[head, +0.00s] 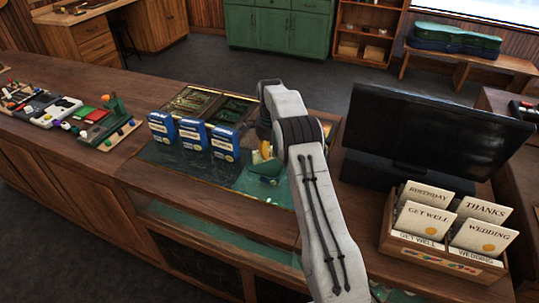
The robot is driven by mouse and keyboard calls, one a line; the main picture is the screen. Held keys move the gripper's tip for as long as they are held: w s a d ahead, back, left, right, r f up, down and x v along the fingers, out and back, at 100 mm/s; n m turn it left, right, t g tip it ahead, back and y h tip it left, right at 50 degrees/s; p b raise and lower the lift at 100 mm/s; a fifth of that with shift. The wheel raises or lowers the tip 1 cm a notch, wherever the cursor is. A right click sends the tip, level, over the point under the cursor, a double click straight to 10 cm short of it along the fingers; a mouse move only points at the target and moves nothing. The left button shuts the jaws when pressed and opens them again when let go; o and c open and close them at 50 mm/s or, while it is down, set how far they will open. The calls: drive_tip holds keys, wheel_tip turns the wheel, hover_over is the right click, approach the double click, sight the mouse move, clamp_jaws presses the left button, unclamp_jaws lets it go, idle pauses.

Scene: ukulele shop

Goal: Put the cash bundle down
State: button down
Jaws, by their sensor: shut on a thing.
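My gripper (264,130) hangs at the end of my arm over the glass-topped part of the counter (178,160). My arm covers much of it, and its fingertips do not show clearly. Just below it is a small green thing (265,169), which looks like the cash bundle, with a yellow patch (265,149) above it. My gripper appears shut on the bundle. I cannot tell whether the bundle touches the glass.
Blue packets (193,134) stand left of my gripper. A dark monitor (430,125) and a wooden card box (440,255) stand to the right. Small items (105,125) fill the counter's left part. Bare glass lies in front of the packets.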

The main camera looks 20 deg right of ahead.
drive_tip(key=shift+f, duration=1.35)
drive_tip(key=shift+f, duration=0.1)
drive_tip(key=c, duration=1.3)
unclamp_jaws()
drive_tip(key=shift+r, duration=0.2)
